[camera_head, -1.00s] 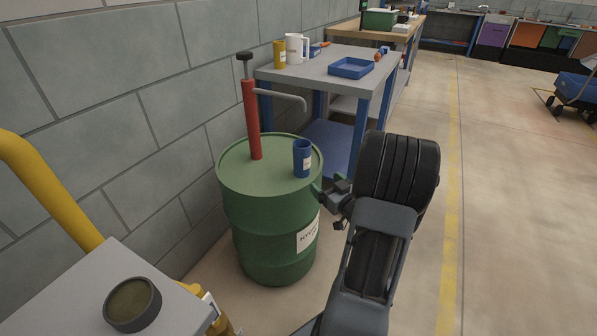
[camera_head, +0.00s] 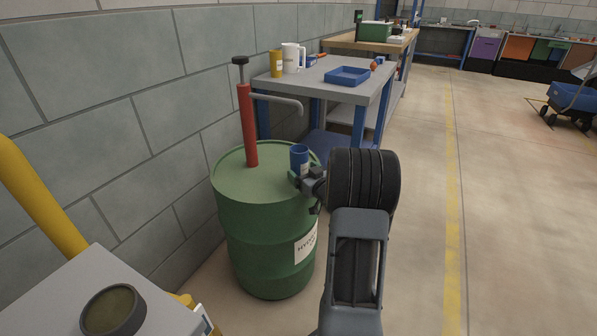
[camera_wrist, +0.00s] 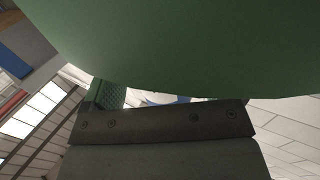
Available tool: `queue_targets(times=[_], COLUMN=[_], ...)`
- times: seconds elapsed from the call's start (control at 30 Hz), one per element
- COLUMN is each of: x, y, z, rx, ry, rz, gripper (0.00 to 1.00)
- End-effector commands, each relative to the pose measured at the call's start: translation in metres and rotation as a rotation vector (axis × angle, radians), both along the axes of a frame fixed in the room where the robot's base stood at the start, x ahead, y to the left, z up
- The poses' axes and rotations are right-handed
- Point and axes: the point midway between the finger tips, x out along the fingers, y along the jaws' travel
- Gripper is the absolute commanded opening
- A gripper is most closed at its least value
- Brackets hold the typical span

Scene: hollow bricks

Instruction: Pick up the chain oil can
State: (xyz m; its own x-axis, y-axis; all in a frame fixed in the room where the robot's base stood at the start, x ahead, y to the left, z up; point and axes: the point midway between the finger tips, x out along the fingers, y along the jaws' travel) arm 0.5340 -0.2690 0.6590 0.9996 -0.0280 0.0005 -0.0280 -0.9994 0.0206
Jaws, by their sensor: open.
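A blue can (camera_head: 299,156) with a pale label stands upright on the right side of the green drum's lid; its label is too small to read. My gripper (camera_head: 302,181) is open at the can's lower right side, close above the lid. One finger lies in front of the can's lower part; I cannot tell whether it touches. In the wrist view my gripper (camera_wrist: 168,101) shows one green textured finger pad, and a blue and white sliver (camera_wrist: 165,98) lies beside it. The rest is hidden behind a large green surface.
The green drum (camera_head: 262,235) bears a red hand pump (camera_head: 248,125) with a grey spout, left of the can. A workbench (camera_head: 318,88) behind holds a blue tray (camera_head: 347,76), a white mug and a yellow can (camera_head: 276,63). Open floor (camera_head: 420,220) lies to the right.

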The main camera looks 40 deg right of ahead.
Motion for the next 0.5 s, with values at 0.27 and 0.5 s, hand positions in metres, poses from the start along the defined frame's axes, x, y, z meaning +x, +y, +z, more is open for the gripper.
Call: queue_targets(times=[0.27, 0.5], x=[0.019, 0.019], y=[0.000, 0.000], z=[0.000, 0.000], rx=[-0.001, -0.001], ry=[0.001, 0.001], rz=[0.000, 0.000], gripper=[0.84, 0.80])
